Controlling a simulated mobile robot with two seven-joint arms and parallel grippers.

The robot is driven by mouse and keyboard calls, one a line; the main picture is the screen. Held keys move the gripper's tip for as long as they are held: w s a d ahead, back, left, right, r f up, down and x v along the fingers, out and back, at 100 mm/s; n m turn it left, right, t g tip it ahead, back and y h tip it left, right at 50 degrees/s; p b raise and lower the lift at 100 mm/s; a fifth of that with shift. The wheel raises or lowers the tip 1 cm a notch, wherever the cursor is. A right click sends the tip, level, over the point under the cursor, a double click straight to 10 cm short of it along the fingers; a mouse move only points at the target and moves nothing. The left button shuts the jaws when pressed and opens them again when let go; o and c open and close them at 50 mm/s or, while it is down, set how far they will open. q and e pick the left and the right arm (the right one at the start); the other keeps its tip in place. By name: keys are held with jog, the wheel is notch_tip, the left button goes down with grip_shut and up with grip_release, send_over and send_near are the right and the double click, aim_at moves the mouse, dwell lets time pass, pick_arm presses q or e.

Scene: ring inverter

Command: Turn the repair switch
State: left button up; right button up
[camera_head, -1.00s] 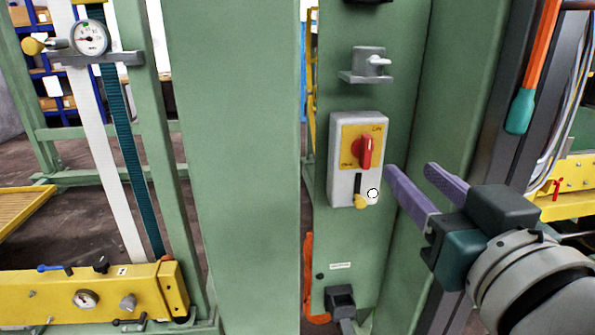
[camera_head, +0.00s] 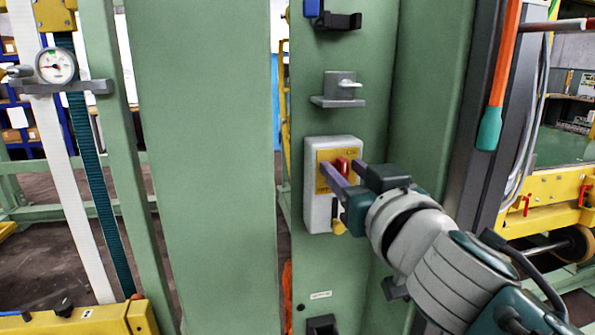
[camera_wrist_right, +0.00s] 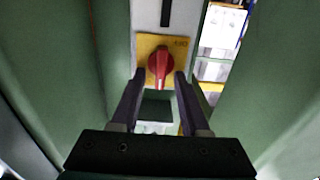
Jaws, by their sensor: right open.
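The repair switch is a red knob (camera_head: 342,166) on a yellow plate (camera_head: 323,185) on a grey box (camera_head: 318,213), fixed to a green post. In the right wrist view the red knob (camera_wrist_right: 160,66) shows between the two purple fingers, its handle along the finger direction. My right gripper (camera_head: 340,170) is open, with its fingers on either side of the knob. I cannot tell whether they touch it. The fingers and hand hide part of the knob and box in the head view. My left gripper is not in view.
A grey bracket (camera_head: 338,90) sticks out of the post above the box. A wide green column (camera_head: 200,160) stands to the left. An orange-and-teal handle (camera_head: 490,120) hangs at the right. A yellow padlock-like piece (camera_head: 338,227) sits low on the box.

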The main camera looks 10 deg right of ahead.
grip_shut()
dwell(0.3)
jog(key=shift+n, duration=0.4)
jog(key=n, duration=0.3)
jog(key=shift+a+f+n+b, duration=0.1)
jog(key=shift+a+n+b, duration=0.2)
jog(key=shift+n+b, duration=0.1)
jog(key=n, duration=0.8)
jog(key=f+n+b, duration=0.1)
jog(key=n, duration=0.4)
jog(key=shift+a, duration=0.35)
jog(key=shift+n, duration=0.3)
